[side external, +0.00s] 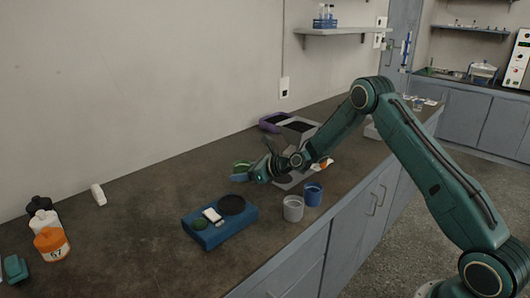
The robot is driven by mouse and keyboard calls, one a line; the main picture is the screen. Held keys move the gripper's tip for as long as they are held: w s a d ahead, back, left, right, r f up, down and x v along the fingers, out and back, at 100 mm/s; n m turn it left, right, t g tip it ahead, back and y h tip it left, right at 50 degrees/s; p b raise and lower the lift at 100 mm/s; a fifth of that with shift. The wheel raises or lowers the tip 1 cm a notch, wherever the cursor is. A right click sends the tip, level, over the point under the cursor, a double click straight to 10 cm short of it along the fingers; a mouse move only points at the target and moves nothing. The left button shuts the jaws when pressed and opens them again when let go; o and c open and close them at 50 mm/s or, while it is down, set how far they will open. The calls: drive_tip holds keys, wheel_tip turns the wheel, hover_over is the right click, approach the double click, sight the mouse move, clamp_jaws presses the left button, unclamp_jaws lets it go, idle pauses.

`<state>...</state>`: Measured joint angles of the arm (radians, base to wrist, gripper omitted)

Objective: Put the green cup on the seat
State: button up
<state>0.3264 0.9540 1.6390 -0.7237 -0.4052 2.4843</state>
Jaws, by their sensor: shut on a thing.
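My gripper (252,171) is above the counter, left of the grey machine, with its fingers pointing left. It is shut on the green cup (241,166), of which only a small green part shows between the fingers. The cup is held in the air, up and to the right of a blue device (212,235). That device has a round black disc (232,204), a white panel and a dark green round spot on top. I cannot tell for sure which part is the seat.
A grey cup (293,208) and a blue cup (313,194) stand near the counter's front edge. A grey machine (298,127) with a dark top and a purple tray (271,121) are behind my gripper. Bottles (51,243) stand far left. The counter's left middle is mostly clear.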

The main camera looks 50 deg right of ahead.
sight(244, 191)
drive_tip(key=shift+f, duration=0.15)
drive_tip(key=shift+f, duration=2.05)
drive_tip(key=shift+f, duration=0.2)
drive_tip(key=o, duration=1.1)
drive_tip(key=shift+c, duration=0.2)
drive_tip(key=shift+r, duration=0.1)
drive_tip(key=shift+r, duration=0.1)
drive_tip(key=shift+v, duration=6.05)
drive_tip(key=shift+d, duration=0.1)
